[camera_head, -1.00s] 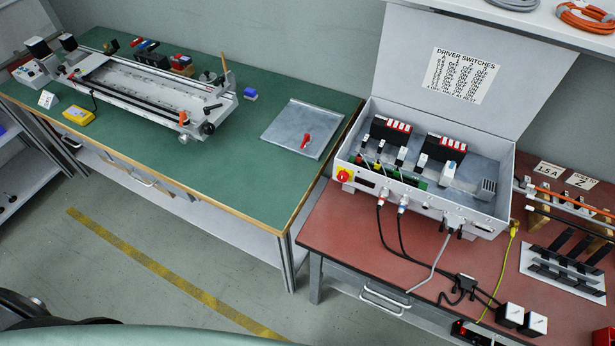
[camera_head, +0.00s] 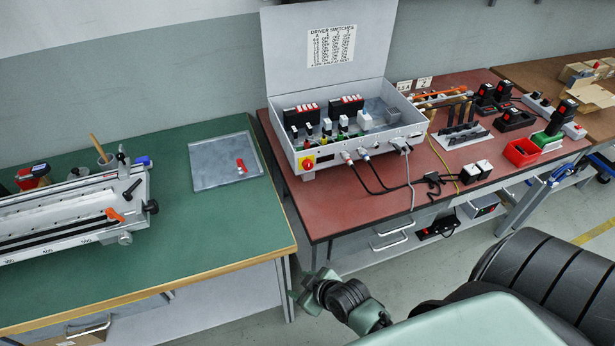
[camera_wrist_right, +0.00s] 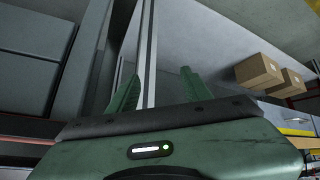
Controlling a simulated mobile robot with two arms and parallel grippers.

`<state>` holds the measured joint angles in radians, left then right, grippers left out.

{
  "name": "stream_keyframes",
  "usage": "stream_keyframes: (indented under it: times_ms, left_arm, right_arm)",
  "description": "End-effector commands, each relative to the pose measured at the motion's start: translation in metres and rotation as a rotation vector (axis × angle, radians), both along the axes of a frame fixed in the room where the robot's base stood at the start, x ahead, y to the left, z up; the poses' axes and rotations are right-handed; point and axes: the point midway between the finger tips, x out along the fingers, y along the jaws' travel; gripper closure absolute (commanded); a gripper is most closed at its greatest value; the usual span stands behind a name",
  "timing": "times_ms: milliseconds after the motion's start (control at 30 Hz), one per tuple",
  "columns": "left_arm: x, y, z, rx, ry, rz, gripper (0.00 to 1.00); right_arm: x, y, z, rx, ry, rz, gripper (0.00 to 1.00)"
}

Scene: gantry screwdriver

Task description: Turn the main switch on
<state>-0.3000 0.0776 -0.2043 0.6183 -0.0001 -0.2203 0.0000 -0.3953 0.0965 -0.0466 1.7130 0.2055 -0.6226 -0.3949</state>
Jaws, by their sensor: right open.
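The control box (camera_head: 425,128) stands open on the red-topped bench, its lid raised. A red rotary switch on a yellow plate (camera_head: 306,163), which looks like the main switch, is on the left end of its front face. The knob's setting is too small to tell. My right gripper (camera_head: 298,287) is low in front of the benches, below and well apart from the switch. In the right wrist view, its two green fingers (camera_wrist_right: 160,90) are spread with nothing held between them. The switch is not in that wrist view. My left gripper is not in view.
The red bench (camera_head: 330,218) has a drawer handle and cables at its front. A green bench (camera_head: 205,225) with a grey tray (camera_head: 195,183) adjoins on the left. A red bin (camera_head: 522,152) is at right. The wrist view shows a metal post (camera_wrist_right: 147,60) and cardboard boxes (camera_wrist_right: 258,70).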

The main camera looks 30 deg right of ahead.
Motion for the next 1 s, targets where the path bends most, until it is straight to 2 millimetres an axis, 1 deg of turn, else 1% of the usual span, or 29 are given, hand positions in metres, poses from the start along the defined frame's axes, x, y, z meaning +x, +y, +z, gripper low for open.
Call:
stream_keyframes:
  times_ms: [33, 100, 333, 367, 400, 467, 667, 767, 800, 867, 1000]
  left_arm:
    - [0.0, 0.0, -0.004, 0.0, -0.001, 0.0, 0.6]
    - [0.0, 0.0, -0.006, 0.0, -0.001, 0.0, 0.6]
    - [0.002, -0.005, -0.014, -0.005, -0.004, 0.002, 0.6]
    - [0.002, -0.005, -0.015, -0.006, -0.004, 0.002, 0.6]
    - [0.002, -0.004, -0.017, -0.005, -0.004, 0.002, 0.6]
    - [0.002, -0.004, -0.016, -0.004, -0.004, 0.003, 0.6]
    - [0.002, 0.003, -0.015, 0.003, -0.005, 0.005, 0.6]
    - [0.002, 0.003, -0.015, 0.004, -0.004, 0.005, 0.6]
    - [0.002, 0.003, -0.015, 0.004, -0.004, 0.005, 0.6]
    - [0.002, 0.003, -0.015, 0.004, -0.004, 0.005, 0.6]
    - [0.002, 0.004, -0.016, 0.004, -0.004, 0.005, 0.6]
  right_arm:
    - [0.008, -0.001, 0.015, -0.003, -0.032, 0.009, 0.51]
    - [0.017, -0.001, 0.036, -0.008, -0.069, 0.024, 0.51]
    - [0.036, 0.0, 0.097, -0.026, -0.183, 0.069, 0.51]
    - [0.041, -0.001, 0.107, -0.033, -0.212, 0.078, 0.51]
    - [0.049, -0.004, 0.12, -0.046, -0.263, 0.088, 0.51]
    - [0.061, -0.01, 0.129, -0.067, -0.326, 0.092, 0.51]
    - [0.093, -0.036, 0.141, -0.141, -0.496, 0.065, 0.51]
    - [0.106, -0.054, 0.148, -0.194, -0.585, 0.035, 0.51]
    - [0.111, -0.063, 0.151, -0.22, -0.62, 0.018, 0.51]
    - [0.117, -0.076, 0.155, -0.259, -0.669, -0.009, 0.51]
    - [0.127, -0.112, 0.165, -0.369, -0.774, -0.092, 0.51]
